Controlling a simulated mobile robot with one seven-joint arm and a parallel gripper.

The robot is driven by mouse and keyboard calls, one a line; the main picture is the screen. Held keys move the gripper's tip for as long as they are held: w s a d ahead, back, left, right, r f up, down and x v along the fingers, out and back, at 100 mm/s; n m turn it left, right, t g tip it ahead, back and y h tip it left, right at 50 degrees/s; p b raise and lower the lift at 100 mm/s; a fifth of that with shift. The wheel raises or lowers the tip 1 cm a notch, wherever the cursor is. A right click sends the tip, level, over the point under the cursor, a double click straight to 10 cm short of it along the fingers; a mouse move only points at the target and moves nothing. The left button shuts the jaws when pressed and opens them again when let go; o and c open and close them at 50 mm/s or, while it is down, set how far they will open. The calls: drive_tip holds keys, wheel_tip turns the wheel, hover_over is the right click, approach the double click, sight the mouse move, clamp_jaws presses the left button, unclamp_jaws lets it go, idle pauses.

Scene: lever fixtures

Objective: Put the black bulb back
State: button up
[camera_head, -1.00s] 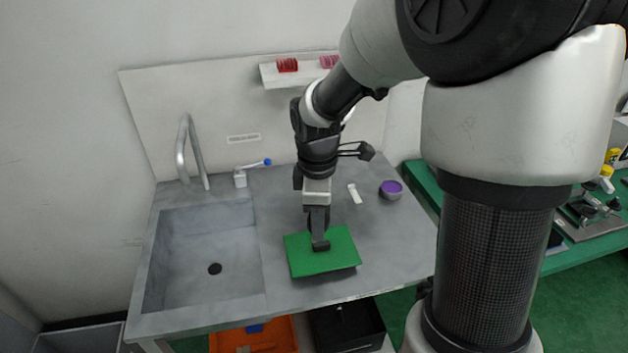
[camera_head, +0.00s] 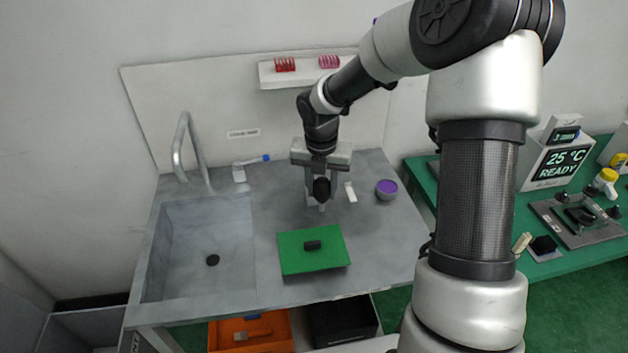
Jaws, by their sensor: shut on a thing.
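My gripper (camera_head: 321,203) hangs above the counter behind the green mat, with its fingers pointing down. A dark rounded shape (camera_head: 321,187) shows at the fingers, with a small pale part below it. I take it for the black bulb, but cannot tell it surely from a part of my wrist. The fingers stand to either side of it. The green mat (camera_head: 295,263) lies on the counter in front of the gripper. A small black block (camera_head: 312,245) lies on its middle, apart from my gripper.
A sink (camera_head: 190,278) with a tap (camera_head: 183,145) is on the left. A purple-topped bowl (camera_head: 386,189) and a small white piece (camera_head: 350,191) are right of the gripper. A blue-capped item (camera_head: 253,165) lies behind. A shelf (camera_head: 305,77) with red and pink racks hangs above.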

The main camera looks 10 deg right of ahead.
drive_tip(key=w+p, duration=0.1)
drive_tip(key=w, duration=0.9)
drive_tip(key=shift+w+f+p, duration=0.15)
drive_tip(key=shift+w+f, duration=0.1)
drive_tip(key=shift+f, duration=0.9)
drive_tip(key=shift+w+f+p, duration=0.1)
drive_tip(key=shift+w+f, duration=0.15)
drive_tip(key=shift+f, duration=0.95)
drive_tip(key=shift+w+f+p, duration=0.15)
drive_tip(key=shift+w+f, duration=0.1)
drive_tip(key=shift+f, duration=0.9)
drive_tip(key=shift+f, duration=0.1)
drive_tip(key=o, duration=0.7)
